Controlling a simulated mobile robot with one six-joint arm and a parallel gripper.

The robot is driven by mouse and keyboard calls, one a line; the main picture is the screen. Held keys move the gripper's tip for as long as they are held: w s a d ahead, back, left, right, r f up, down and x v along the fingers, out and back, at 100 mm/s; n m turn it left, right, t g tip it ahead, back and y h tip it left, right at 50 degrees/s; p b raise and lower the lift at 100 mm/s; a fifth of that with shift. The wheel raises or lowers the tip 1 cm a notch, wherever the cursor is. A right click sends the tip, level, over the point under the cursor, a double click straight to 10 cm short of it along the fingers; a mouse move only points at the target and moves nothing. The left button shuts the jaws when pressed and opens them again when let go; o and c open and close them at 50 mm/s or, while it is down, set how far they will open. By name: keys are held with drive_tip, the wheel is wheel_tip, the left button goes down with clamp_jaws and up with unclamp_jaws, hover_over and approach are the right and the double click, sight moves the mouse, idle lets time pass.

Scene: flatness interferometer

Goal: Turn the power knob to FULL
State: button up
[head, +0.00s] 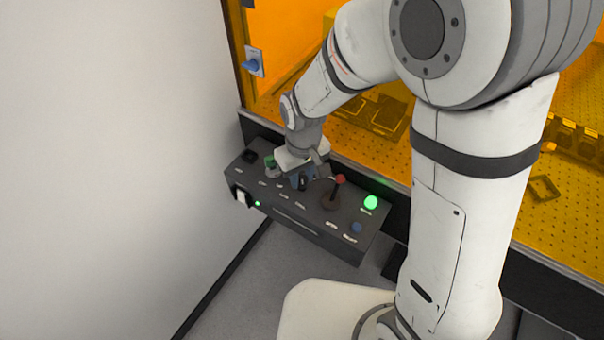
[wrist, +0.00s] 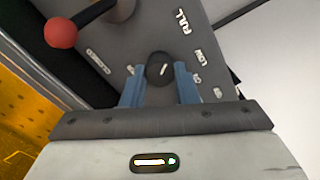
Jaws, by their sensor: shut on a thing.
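The power knob (wrist: 157,66) is round and black with a short white pointer line, on the grey control panel. In the wrist view the line slants toward the upper right, roughly between the FULL label (wrist: 183,22) and the LOW label (wrist: 199,57). I cannot tell its exact setting. My gripper (wrist: 159,80) has one blue finger on each side of the knob and is shut on it. In the head view my gripper (head: 302,179) is down at the panel's middle, and it largely hides the knob.
The control box (head: 312,232) also carries a red-ball lever (head: 340,180), a lit green lamp (head: 371,202), a blue button (head: 357,228) and a white switch (head: 243,197). The lever stands close beside my gripper. An orange-windowed enclosure (head: 275,40) is behind; a white wall is left.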

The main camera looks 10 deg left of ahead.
sight(302, 178)
drive_tip(key=o, duration=1)
wheel_tip(302, 178, up, 8)
drive_tip(key=shift+d+f, duration=0.1)
idle(0.5)
